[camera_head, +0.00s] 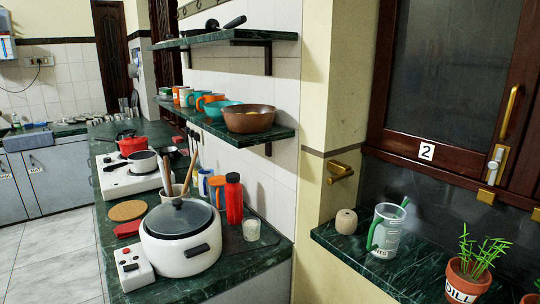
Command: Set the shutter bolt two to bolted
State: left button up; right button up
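A dark wooden shutter (447,60) with a glass pane fills the right of the view. It carries a white label (426,151) reading "2" on its lower frame. A small bolt (495,165), brass-coloured with a pale knob, is mounted on the shutter's lower right frame. A brass catch (485,196) sits just below it at the bottom edge. I cannot tell from this distance whether the bolt is engaged in the catch. A vertical brass handle (510,113) is above the bolt. Neither of my grippers is in view.
A brass bracket (341,172) juts from the wall. A left counter holds a white cooker (180,240). Floor (45,265) is clear at left.

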aim_at(494, 164)
jog(key=z, duration=0.8)
